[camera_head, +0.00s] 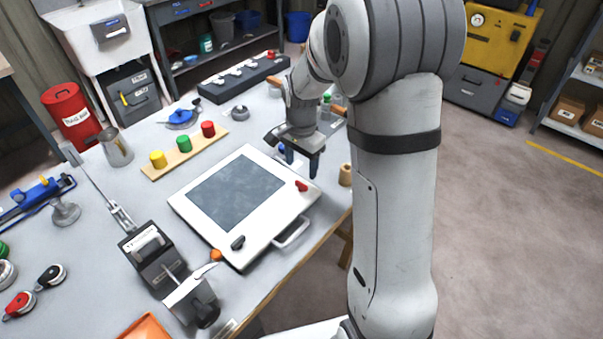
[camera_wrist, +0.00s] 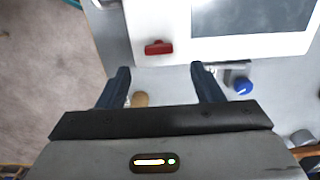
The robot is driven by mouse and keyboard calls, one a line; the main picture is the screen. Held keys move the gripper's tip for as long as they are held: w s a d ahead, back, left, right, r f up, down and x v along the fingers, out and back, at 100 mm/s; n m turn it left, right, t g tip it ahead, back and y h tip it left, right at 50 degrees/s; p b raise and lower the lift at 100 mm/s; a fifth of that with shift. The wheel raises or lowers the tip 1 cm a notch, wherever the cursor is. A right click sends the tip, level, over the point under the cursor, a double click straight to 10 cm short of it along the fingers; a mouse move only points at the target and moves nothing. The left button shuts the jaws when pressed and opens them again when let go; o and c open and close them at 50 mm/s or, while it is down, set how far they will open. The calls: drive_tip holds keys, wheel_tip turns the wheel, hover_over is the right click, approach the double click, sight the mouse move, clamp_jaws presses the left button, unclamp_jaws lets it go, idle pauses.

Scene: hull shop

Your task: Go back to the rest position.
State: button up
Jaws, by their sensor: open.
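My gripper (camera_head: 302,164) hangs over the workbench (camera_head: 105,230), just past the far right corner of a white panel box (camera_head: 263,217) with a dark screen. Its two dark fingers are apart with nothing between them. In the wrist view, my gripper (camera_wrist: 160,76) is also open and empty. A red knob (camera_wrist: 158,47) on the box's edge lies just ahead of the fingertips. A wooden cylinder (camera_head: 345,175) stands to the right of my gripper, near the bench edge. My arm hides part of the bench's far right end.
A wooden strip (camera_head: 160,171) with yellow, green and red knobs lies left of the box. A clamp-like tool (camera_head: 160,262) stands at the front left. A metal cup (camera_head: 115,147) and blue-topped part (camera_head: 181,117) stand farther back. The floor right of my arm is clear.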

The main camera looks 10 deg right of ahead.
drive_tip(key=shift+r, duration=0.65)
drive_tip(key=shift+s+r, duration=0.1)
drive_tip(key=shift+r, duration=0.05)
drive_tip(key=s+r+n+t, duration=0.1)
drive_tip(key=s+r+n, duration=0.3)
drive_tip(key=s, duration=0.6)
drive_tip(key=s+r+n+t, duration=0.1)
drive_tip(key=s+r+n, duration=0.4)
drive_tip(key=s, duration=0.6)
drive_tip(key=shift+s+d+r+n+t, duration=0.3)
drive_tip(key=shift+n+t, duration=0.1)
drive_tip(key=shift+n, duration=0.6)
